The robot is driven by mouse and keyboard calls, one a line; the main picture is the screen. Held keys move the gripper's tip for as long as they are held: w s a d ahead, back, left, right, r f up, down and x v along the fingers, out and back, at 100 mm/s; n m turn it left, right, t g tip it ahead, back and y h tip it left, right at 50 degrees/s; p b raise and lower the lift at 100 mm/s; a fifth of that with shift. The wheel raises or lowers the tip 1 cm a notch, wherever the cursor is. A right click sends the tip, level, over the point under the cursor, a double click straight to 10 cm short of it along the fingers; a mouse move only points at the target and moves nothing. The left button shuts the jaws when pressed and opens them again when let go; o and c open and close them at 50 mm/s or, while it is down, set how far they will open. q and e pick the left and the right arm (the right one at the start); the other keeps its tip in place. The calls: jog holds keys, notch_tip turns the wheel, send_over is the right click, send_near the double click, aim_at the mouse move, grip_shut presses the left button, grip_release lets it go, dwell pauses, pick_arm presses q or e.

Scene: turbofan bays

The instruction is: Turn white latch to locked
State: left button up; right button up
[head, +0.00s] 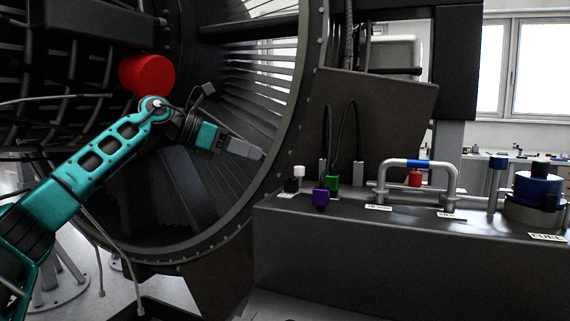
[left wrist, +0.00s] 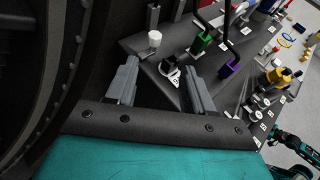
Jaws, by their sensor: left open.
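The white latch (head: 299,171) is a small white cap at the left end of the dark bench, beside a black block (head: 291,185). In the left wrist view the white cap (left wrist: 154,40) stands upright, beyond the left finger. The black piece on a pale base (left wrist: 171,74) shows between the fingers. My left gripper (head: 263,155) is open and empty, to the left of the white latch and apart from it. Its two grey fingers (left wrist: 160,72) also show in the wrist view. A teal arm part of mine is at the lower right there; its fingers are too small to read.
Green (head: 332,183) and purple (head: 320,198) blocks with black levers stand close right of the white latch. A grey pipe handle (head: 418,163) and a blue cap (head: 538,187) are farther right. The large round engine casing (head: 310,95) curves close behind my left gripper.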

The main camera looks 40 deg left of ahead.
aim_at(296, 167)
pick_arm(q)
jog(key=x, duration=0.8)
jog(key=p+x, duration=0.1)
jog(key=x, duration=0.4)
jog(key=shift+w+a, duration=0.2)
jog(key=shift+a, duration=0.2)
grip_shut()
